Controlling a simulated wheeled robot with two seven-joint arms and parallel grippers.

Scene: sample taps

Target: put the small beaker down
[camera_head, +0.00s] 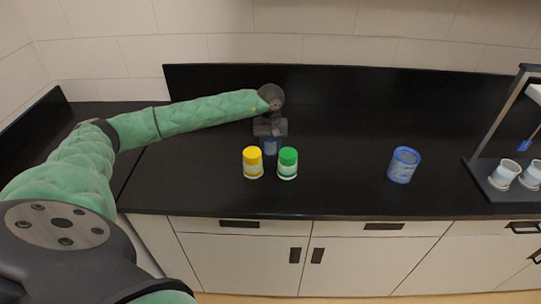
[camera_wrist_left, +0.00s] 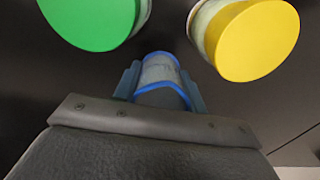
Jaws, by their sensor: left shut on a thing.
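The small beaker (camera_wrist_left: 160,72) is clear with a blue rim and sits between the fingers of my left gripper (camera_wrist_left: 160,84), which is shut on it. In the head view the gripper (camera_head: 270,138) points down behind the yellow-capped and green-capped jars, and the beaker (camera_head: 270,147) shows just below it, partly hidden. I cannot tell whether the beaker's base touches the counter. My right gripper is in neither view.
A yellow-capped jar (camera_head: 253,163) and a green-capped jar (camera_head: 288,164) stand close in front of the beaker. A larger blue-rimmed beaker (camera_head: 403,165) stands to the right on the black counter (camera_head: 340,185). A stand (camera_head: 482,183) with white cups is at far right.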

